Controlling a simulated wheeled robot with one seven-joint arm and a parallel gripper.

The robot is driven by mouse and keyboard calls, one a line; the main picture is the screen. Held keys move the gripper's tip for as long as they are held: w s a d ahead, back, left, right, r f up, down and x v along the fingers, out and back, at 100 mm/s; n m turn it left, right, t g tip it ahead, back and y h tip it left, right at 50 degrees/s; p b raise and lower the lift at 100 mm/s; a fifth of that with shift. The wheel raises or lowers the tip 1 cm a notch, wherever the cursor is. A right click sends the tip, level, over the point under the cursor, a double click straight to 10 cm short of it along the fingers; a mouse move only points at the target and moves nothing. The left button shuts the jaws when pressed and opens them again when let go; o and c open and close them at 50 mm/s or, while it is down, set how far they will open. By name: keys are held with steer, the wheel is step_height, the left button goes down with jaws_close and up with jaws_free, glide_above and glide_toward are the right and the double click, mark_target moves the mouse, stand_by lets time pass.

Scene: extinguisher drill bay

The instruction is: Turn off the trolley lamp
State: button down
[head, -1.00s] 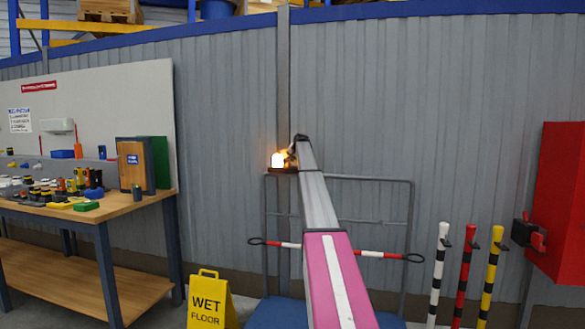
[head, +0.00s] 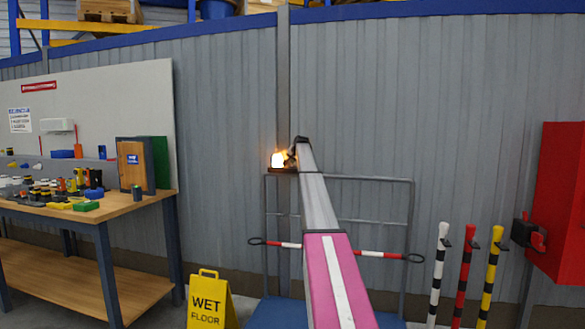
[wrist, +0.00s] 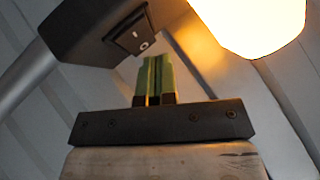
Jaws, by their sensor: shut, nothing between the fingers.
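The trolley lamp (head: 279,160) glows on the top left of the trolley's handle frame in the head view. In the wrist view its lit shade (wrist: 250,25) is at the upper right. A black rocker switch (wrist: 132,33) marked with a line and a circle sits on the dark lamp base (wrist: 85,30). My gripper (wrist: 155,62) has its green-tipped fingers together, empty, just below the switch's circle end in the picture. I cannot tell whether they touch it. In the head view my arm hides the gripper's fingers.
The trolley (head: 278,308) stands against the grey wall with a red-white bar across its frame. A yellow wet floor sign (head: 208,300) and a workbench (head: 150,200) are at left. Striped posts (head: 466,270) and a red cabinet (head: 562,200) are at right.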

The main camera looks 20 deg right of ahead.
steer(key=shift+f, duration=0.25)
steer(key=shift+r, duration=0.15)
stand_by(0.4)
steer(key=shift+r, duration=0.6)
steer(key=shift+r, duration=0.1)
steer(key=shift+s+a+r, duration=0.1)
steer(key=shift+s+r, duration=0.05)
steer(key=shift+r, duration=1.05)
steer(key=shift+s+a+r, duration=0.1)
steer(key=shift+s+r, duration=0.05)
steer(key=shift+r, duration=1.05)
steer(key=shift+s, duration=0.1)
